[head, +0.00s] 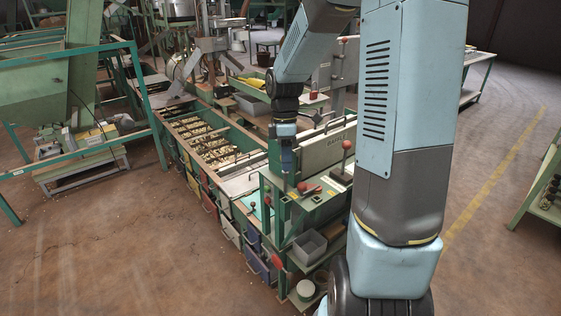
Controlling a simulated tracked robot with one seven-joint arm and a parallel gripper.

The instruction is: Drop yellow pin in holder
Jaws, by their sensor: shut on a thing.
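My gripper (286,180) points down over the green stand (273,213) at the near end of the long hopper bench. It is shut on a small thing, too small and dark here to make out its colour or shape. I cannot pick out a yellow pin for certain. The top of the stand has small dark square openings, one of them a holder-like socket (316,199) just right of the gripper. The gripper's tip is close to the stand top; I cannot tell whether it touches.
Red-handled parts (303,187) lie beside the gripper, and a red-knobbed lever (347,145) stands to the right. A grey bin (309,247) sits below. The bench's nut trays (212,148) are behind left. The floor (110,240) at left is clear.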

